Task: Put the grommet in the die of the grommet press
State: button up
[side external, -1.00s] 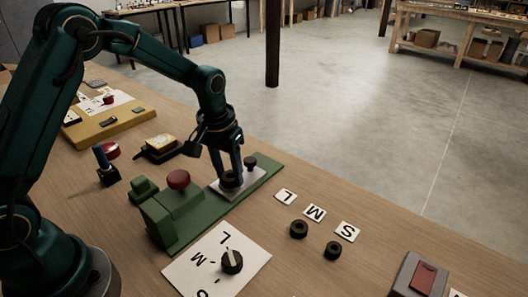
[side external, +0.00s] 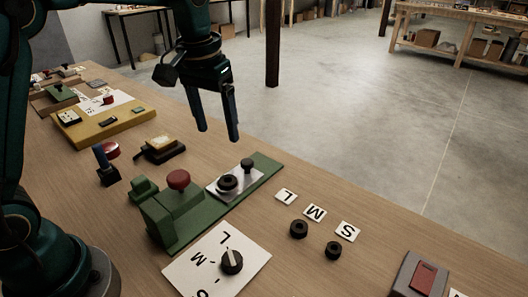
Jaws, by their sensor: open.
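The green grommet press (side external: 178,217) stands on the bench, with a red knob (side external: 178,180) on top. Its light metal plate (side external: 214,191) carries a black ring, the grommet (side external: 228,183), which sits at the die; whether it is fully seated I cannot tell. A small black knob (side external: 247,165) stands at the plate's far end. My gripper (side external: 218,136) is open and empty, well above and behind the plate, fingers pointing down. Two more black grommets (side external: 298,229) (side external: 333,250) lie on the bench near the cards marked L, M and S (side external: 315,213).
A dial (side external: 231,262) on a white card marked with letters is in front of the press. A stamp with a red head (side external: 107,165), a yellow-topped pad (side external: 160,147) and a yellow tray (side external: 108,121) are to the left. A grey box with a red switch (side external: 424,278) is at lower right.

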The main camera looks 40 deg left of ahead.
jog(key=s+d+m+t, duration=0.2)
jog(key=s+t, duration=0.2)
jog(key=s, duration=1.2)
jog(key=shift+s+d, duration=0.35)
